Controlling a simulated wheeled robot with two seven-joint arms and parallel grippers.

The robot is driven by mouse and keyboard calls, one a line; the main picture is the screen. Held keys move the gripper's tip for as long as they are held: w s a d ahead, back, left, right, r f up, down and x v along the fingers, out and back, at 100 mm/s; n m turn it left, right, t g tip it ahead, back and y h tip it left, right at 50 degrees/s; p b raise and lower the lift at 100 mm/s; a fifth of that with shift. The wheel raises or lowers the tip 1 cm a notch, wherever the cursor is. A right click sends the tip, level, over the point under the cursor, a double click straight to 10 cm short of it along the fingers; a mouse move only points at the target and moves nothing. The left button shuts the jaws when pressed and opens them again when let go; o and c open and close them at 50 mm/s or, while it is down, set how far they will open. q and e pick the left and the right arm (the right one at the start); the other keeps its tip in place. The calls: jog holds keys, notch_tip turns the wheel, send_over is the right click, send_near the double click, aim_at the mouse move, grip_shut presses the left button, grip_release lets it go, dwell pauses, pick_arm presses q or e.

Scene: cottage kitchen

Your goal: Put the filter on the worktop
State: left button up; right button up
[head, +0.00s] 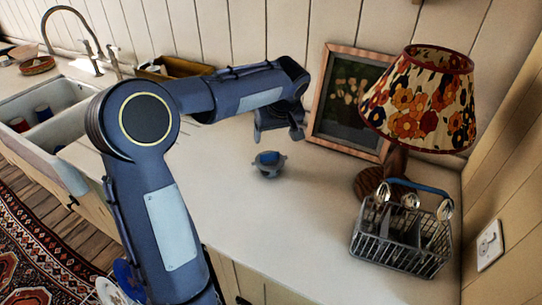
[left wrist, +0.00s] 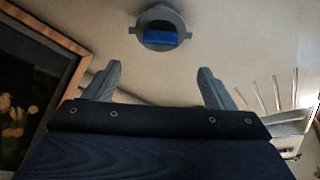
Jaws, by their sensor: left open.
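A small round grey piece with two side lugs and a blue middle, which looks like the filter (head: 268,164), rests on the pale worktop (head: 310,235). My left gripper (head: 279,134) is open and empty, pointing down just behind and above the filter in the head view. In the left wrist view the filter (left wrist: 160,27) is beyond the two spread fingertips (left wrist: 160,80), at the top of the picture and not between them. The fingers do not touch it. My right gripper is not in view.
A framed picture (head: 350,100) leans on the wall behind my left gripper. A floral lamp (head: 420,100) and a wire cutlery basket (head: 402,245) stand to the right. The sink (head: 75,115) is at the left. The worktop in front of the filter is clear.

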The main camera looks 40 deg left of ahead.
pick_arm(q)
jog(key=s+d+f+m+t+h, duration=0.1)
jog(key=s+d+m+h, duration=0.1)
jog(key=s+d, duration=0.3)
jog(key=s+d+f+m+t+h, duration=0.1)
jog(key=s+d+m+h, duration=0.2)
jog(key=s, duration=1)
jog(key=s+d+f+m+h, duration=0.2)
jog(key=s+d+m, duration=0.1)
jog(key=s+d, duration=0.4)
jog(key=s, duration=0.3)
jog(key=shift+d+m+t, duration=0.2)
jog(key=shift+m+t, duration=0.1)
jog(key=shift+t, duration=0.1)
